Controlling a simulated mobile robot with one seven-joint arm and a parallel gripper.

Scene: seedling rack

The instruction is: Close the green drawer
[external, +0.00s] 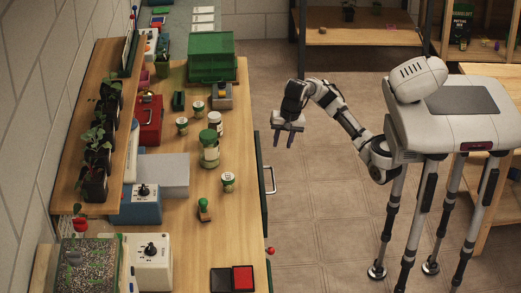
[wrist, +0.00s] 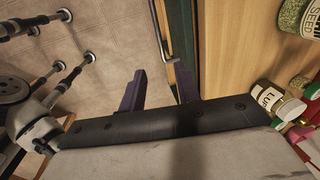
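The green drawer's dark green front (external: 260,170) shows edge-on along the right side of the wooden workbench. A grey bar handle (external: 270,180) sticks out from it toward the aisle. How far the drawer stands out is hard to tell from this angle. My gripper (external: 285,139) is in the air over the aisle, to the right of the bench and apart from the handle. In the wrist view its two dark fingers (wrist: 161,92) are spread with nothing between them. A grey handle (wrist: 172,45) shows beyond the fingertips, beside a wooden strip and a dark green strip (wrist: 213,45).
The workbench top (external: 238,190) holds seed jars (external: 209,150), a green crate (external: 211,57) and a red-and-black pad (external: 233,280) near its edge. A red knob (external: 270,250) sticks out farther along the bench side. The tiled aisle floor (external: 320,220) is clear.

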